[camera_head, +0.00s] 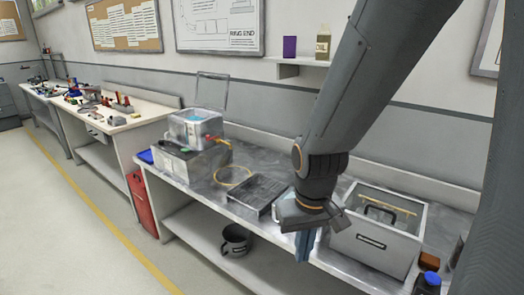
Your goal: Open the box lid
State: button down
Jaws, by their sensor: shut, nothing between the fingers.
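My gripper (304,248) is shut and empty, with its bluish fingers pointing down over the front part of the grey workbench (215,195). A large light-grey box (375,240) stands just right of it, with a dark handle on its front. Its top looks open, and a dark handle shape and a yellow rod show inside. At the left a clear box (196,128) sits on a grey case (178,165). Its clear lid (212,92) stands upright at the back. Whether my fingers touch anything is hard to tell.
A dark flat case (258,193) and a yellow ring (233,175) lie on the bench left of my gripper. A brown block (429,261) and a blue-capped bottle (430,279) stand at the right. The floor at left is clear.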

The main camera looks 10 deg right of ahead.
aim_at(420, 238)
jog(key=u, duration=0.6)
jog(key=k, duration=0.95)
jog(key=z, duration=2.1)
